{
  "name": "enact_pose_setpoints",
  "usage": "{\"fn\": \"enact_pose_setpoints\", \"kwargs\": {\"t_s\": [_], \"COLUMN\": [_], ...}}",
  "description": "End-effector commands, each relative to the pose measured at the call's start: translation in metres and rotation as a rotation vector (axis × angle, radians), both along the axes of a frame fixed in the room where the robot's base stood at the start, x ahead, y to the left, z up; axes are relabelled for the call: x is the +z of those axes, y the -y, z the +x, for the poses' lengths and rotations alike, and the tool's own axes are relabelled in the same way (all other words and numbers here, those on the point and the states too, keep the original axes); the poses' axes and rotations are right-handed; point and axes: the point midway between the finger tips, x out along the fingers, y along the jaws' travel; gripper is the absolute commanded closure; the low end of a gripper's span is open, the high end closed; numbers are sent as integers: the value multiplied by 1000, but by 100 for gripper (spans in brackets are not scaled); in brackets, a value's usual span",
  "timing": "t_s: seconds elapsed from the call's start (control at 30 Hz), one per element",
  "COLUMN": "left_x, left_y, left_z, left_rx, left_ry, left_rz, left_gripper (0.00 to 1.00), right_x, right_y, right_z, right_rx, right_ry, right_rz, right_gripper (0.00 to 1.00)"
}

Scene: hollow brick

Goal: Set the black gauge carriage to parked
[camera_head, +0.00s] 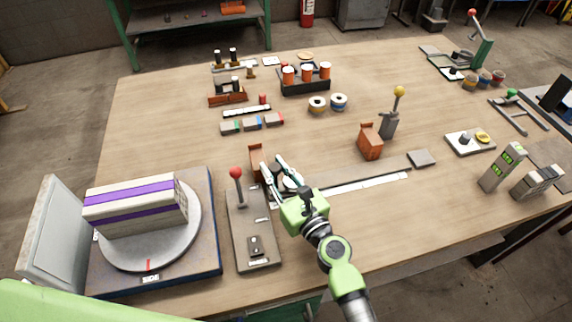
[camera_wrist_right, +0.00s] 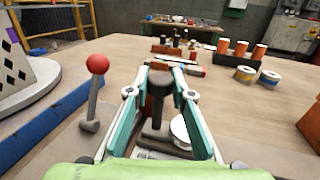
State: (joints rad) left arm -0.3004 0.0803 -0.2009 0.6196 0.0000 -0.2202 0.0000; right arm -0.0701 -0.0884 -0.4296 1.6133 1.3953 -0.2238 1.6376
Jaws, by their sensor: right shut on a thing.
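The black gauge carriage (camera_wrist_right: 155,128) sits at the left end of a low rail (camera_head: 340,183) with a white scale strip along its front. It carries an upright dark knob (camera_wrist_right: 160,86) and a round white dial (camera_wrist_right: 180,132). My right gripper (camera_head: 269,168) reaches over this left end and hides much of the carriage in the head view. In the right wrist view its two teal-lined fingers (camera_wrist_right: 162,76) stand on either side of the knob, shut on it. My left gripper is not in view.
A red-knobbed lever (camera_head: 237,174) on a grey base stands close left of the gripper. An orange-brown block (camera_head: 256,158) is just behind, another (camera_head: 370,142) behind the rail. A turntable (camera_head: 185,240) with a striped box stands at left. Table right of the gripper's wrist is clear.

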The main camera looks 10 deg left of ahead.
Motion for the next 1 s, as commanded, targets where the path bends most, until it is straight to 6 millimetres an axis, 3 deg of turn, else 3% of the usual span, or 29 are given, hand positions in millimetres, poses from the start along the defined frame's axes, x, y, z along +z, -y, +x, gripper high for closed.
{"fn": "enact_pose_setpoints", "kwargs": {"t_s": [0.33, 0.37, 0.4, 0.43, 0.77, 1.0], "left_x": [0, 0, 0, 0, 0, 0], "left_y": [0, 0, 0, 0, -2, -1], "left_z": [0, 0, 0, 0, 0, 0], "left_rx": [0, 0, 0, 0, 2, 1], "left_ry": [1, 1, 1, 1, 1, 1], "left_rz": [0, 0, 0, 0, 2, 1], "left_gripper": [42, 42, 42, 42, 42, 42], "right_x": [0, 0, 0, 0, 0, -2], "right_y": [-6, -6, -6, -6, -3, 16], "right_z": [-3, -3, -3, -3, -3, -28], "right_rx": [10, 11, 11, 10, 6, 5], "right_ry": [-1, -2, -3, -3, -1, -3], "right_rz": [2, 2, 2, 2, 1, -1], "right_gripper": [100, 73, 63, 61, 61, 61]}}
